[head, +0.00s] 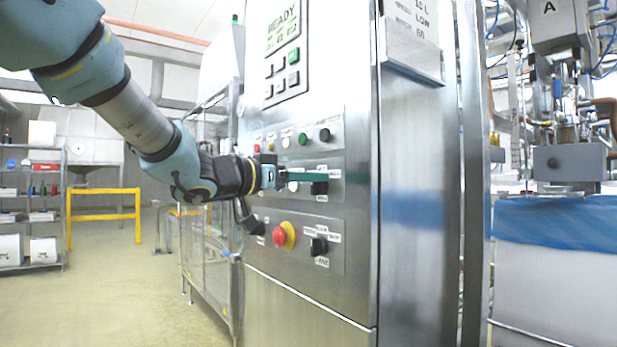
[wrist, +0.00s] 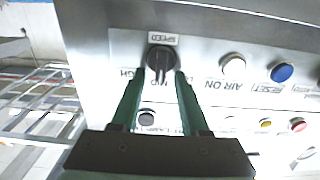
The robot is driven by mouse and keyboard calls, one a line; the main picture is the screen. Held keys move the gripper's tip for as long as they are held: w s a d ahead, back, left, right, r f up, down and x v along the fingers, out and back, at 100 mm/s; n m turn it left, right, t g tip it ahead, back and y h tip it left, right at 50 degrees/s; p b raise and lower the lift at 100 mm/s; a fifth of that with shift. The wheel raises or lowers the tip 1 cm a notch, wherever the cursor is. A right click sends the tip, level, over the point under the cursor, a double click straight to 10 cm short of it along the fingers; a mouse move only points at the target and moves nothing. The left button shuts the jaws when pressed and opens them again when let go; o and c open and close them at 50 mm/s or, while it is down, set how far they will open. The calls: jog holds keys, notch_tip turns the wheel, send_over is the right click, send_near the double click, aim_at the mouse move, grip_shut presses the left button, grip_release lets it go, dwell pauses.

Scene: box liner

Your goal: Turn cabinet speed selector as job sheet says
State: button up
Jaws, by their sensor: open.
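The black speed selector (wrist: 161,59) sits on the steel cabinet panel beside its SPEED label in the wrist view. It also shows in the head view (head: 320,188), partly behind the fingers. Its grip bar points down in the wrist picture, towards the MID label, which is partly covered. HIGH is to the left, LOW to the right, both partly hidden. My gripper (wrist: 160,76) is open, its green fingers on either side of the grip bar; I cannot tell whether they touch it. The job sheet (head: 414,30) on the cabinet's side reads LOW on its middle line.
A red emergency stop (head: 280,236) on a yellow base and another black selector (head: 319,246) sit below. A display (head: 283,31) reads READY above. White (wrist: 233,66) and blue (wrist: 282,72) buttons are beside the selector. Open floor lies left.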

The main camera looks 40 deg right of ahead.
grip_shut()
dwell(0.3)
jog(key=shift+f, duration=0.15)
dwell(0.7)
